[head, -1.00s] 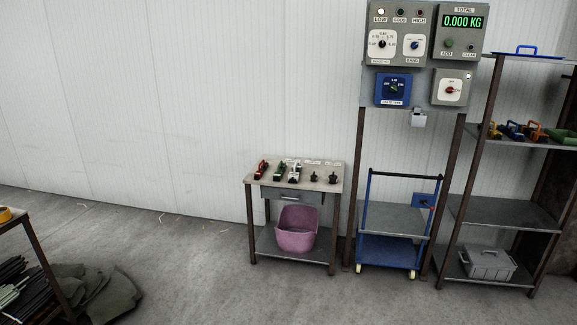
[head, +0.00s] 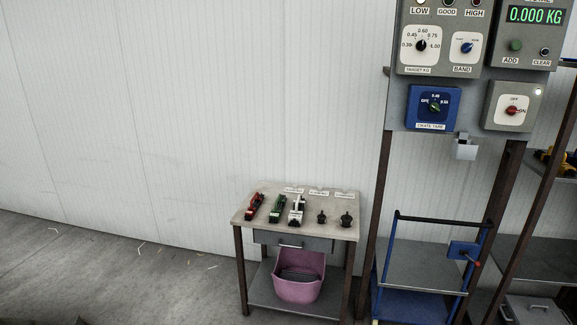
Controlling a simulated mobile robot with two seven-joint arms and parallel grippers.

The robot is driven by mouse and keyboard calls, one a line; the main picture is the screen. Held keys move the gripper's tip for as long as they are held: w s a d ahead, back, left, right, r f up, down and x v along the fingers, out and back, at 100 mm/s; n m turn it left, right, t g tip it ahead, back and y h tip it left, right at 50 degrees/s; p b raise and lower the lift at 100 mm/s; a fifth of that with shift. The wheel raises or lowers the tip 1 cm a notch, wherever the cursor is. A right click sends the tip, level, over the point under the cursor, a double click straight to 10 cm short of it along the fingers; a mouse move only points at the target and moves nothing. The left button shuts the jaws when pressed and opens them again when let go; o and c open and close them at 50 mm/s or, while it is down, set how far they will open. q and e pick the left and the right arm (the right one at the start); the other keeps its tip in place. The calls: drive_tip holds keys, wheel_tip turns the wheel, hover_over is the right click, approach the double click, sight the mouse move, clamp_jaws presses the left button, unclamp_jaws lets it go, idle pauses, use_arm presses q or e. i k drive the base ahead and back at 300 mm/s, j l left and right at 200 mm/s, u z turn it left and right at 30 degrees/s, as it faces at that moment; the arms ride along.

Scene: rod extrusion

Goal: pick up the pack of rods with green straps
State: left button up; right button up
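No pack of rods with green straps can be made out in the head view now. Neither of my grippers is in view, so their state is not shown. A small dark scrap (head: 68,321) shows at the bottom left edge, too little of it to tell what it is.
A small table (head: 250,213) holds red, green and white tools, with a pink tub (head: 299,287) on its lower shelf. To its right stand a control panel (head: 471,60), a blue cart (head: 413,305) and a shelf rack (head: 560,205).

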sight(274, 218)
drive_tip(key=i+l+u, duration=0.15)
drive_tip(key=i, duration=0.65)
drive_tip(key=i+l+u, duration=0.15)
drive_tip(key=i, duration=0.6)
drive_tip(key=i+l+u, duration=0.25)
drive_tip(key=i+u, duration=0.25)
drive_tip(key=i+l+u, duration=0.45)
drive_tip(key=i+l, duration=0.05)
drive_tip(key=i, duration=0.15)
